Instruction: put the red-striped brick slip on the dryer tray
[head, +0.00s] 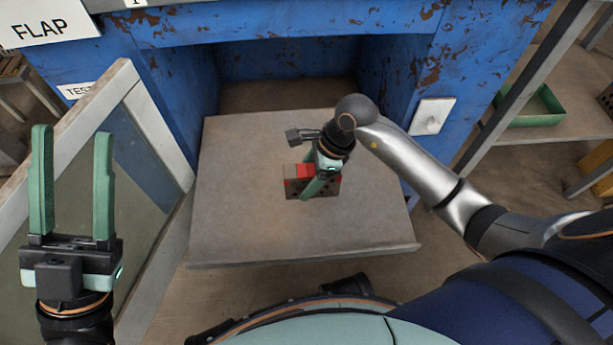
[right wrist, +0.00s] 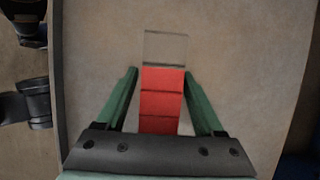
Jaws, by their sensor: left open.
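My left gripper (head: 72,140) is open and empty at the left.
A framed glass panel (head: 145,120) leans at the left edge of the tray. Blue side walls (head: 395,90) flank the opening. A green bin (head: 535,108) stands on a shelf at right. The tray's front half is bare.

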